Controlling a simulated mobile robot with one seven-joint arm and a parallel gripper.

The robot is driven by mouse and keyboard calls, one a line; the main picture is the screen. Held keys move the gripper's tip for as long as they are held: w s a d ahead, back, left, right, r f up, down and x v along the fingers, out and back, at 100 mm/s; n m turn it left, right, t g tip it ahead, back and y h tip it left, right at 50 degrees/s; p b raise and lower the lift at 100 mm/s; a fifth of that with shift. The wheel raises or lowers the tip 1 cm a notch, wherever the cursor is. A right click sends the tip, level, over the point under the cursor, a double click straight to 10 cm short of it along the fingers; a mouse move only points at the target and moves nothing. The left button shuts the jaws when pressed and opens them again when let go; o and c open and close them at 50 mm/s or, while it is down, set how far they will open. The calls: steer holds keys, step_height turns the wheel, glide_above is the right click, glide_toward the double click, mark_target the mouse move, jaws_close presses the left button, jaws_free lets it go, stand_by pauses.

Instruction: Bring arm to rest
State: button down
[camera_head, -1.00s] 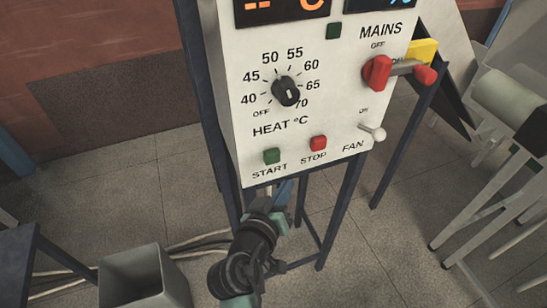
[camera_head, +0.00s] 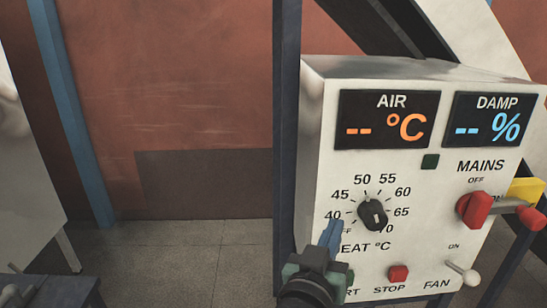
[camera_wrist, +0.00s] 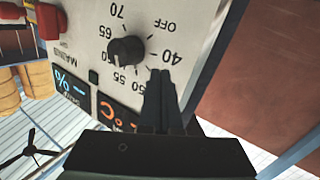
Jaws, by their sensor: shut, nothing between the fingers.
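My gripper (camera_head: 332,236) is in front of the lower left of the white control panel (camera_head: 440,235) in the head view, its blue fingers shut and empty, pointing up. It hides part of the HEAT and START lettering. In the wrist view the shut fingers (camera_wrist: 162,95) show dark, close to the heat knob (camera_wrist: 125,50) but apart from it in the picture. I cannot tell whether they touch the panel. The black heat knob (camera_head: 373,215) sits inside its number ring.
The panel carries a red mains handle (camera_head: 473,209), a red stop button (camera_head: 398,273) and a fan toggle (camera_head: 463,273). The AIR display (camera_head: 387,119) and DAMP display (camera_head: 492,121) show dashes. A dark post (camera_head: 286,130) stands at the panel's left. Open floor (camera_head: 190,262) lies further left.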

steer(key=s+a+r+t+y+b, duration=0.15)
steer(key=a+r+t, duration=0.25)
steer(key=r, duration=0.9)
steer(key=s+a+r+n+t+y, duration=0.1)
steer(key=s+a+r+t+y, duration=0.2)
steer(key=s+r, duration=0.4)
steer(key=s+a+r+n+t+y, duration=0.2)
steer(key=s+r, duration=0.5)
steer(key=r, duration=0.4)
steer(key=shift+a+r+t+y+b, duration=0.2)
steer(key=shift+a+t+y+b, duration=0.4)
steer(key=shift+t, duration=0.5)
